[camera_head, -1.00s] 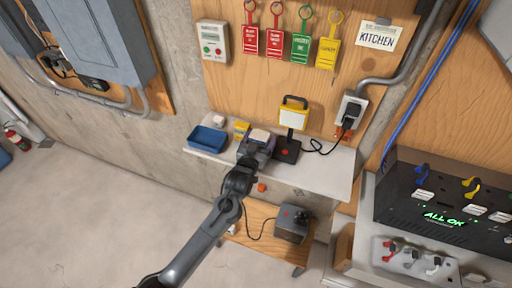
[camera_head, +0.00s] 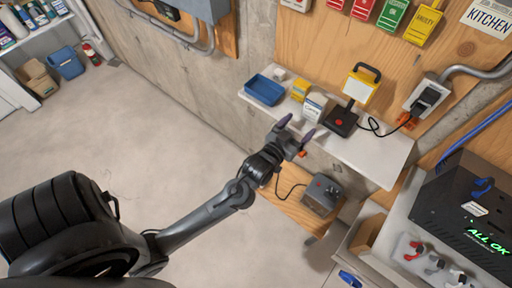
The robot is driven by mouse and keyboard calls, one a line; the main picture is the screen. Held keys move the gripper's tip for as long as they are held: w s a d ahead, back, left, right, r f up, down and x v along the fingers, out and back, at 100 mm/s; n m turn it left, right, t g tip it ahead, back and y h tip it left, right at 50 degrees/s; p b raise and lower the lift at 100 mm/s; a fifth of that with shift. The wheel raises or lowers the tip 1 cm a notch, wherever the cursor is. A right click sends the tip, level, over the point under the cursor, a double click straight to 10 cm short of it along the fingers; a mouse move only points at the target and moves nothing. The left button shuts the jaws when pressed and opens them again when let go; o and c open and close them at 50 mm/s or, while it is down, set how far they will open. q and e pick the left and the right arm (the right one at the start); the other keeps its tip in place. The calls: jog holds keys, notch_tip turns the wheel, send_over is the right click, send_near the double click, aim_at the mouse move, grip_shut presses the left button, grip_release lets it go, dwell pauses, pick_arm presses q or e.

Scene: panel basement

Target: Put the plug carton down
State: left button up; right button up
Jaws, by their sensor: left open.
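The white carton (camera_head: 315,107), which I take for the plug carton, stands upright on the light wall shelf (camera_head: 375,157), between a small yellow box (camera_head: 300,90) and the work lamp (camera_head: 352,97). My left gripper (camera_head: 297,128) is open and empty, its two dark purple-tipped fingers spread. In the picture it is just below the carton, by the shelf's front edge, with a visible gap to the carton. My right gripper is not in view.
A blue tray (camera_head: 264,90) sits at the shelf's left end. The lamp's black cord runs to a wall outlet (camera_head: 427,96). A grey box (camera_head: 322,195) stands on a lower wooden shelf. The shelf's right part is clear.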

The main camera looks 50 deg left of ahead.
pick_arm(q)
jog(key=s+d+f+m+g+h, duration=0.1)
jog(key=s+d+f+g+h, duration=0.1)
jog(key=s+f+g, duration=0.3)
jog(key=s+d+f+m+g+h, duration=0.1)
jog(key=s+d+f+m+g, duration=0.1)
jog(key=s, duration=1)
notch_tip(320, 180, down, 3)
jog(key=d+g, duration=0.1)
jog(key=g, duration=0.1)
jog(key=shift+s+d+r+g+h, duration=0.15)
jog(key=shift+s+d+g+h, duration=0.15)
jog(key=shift+g+h, duration=0.1)
jog(key=s+g, duration=0.1)
jog(key=s, duration=0.1)
jog(key=s+g, duration=0.1)
jog(key=s, duration=0.2)
jog(key=s+m+g, duration=0.1)
jog(key=s, duration=0.2)
jog(key=shift+s+d+f+g, duration=0.15)
jog(key=shift+s+f+g, duration=0.1)
jog(key=shift+f+g, duration=0.05)
jog(key=shift+c, duration=0.2)
jog(key=shift+w, duration=0.1)
